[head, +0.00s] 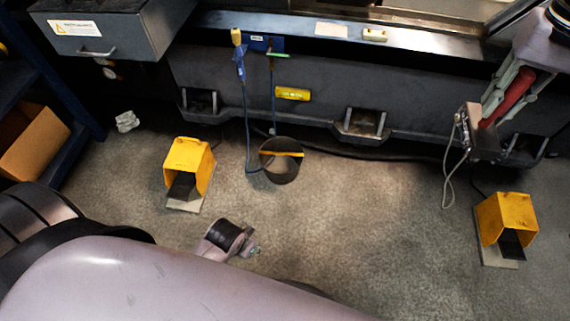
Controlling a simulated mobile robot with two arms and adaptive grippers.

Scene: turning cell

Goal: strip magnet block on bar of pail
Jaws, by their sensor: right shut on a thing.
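My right gripper (506,102) comes in from the top right and is shut on a red handle (515,94). Below the handle is a dark block (485,145), apparently the magnet block, with a lighter plate at its left edge. A thin grey loop hangs from it; I cannot tell whether it is cord or swarf. The dark round pail (283,171) stands on the floor mid-picture, well left of the block. A yellow-orange bar (282,154) crosses its top. At lower centre, a bit of my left gripper (254,250) appears past my arm; its fingers are unclear.
Yellow foot pedals (188,163) and (507,222) stand left and right on the floor. The dark machine base (420,115) runs behind the pail. A blue hose (246,120) hangs down beside the pail. The floor (370,220) between pail and right pedal is clear.

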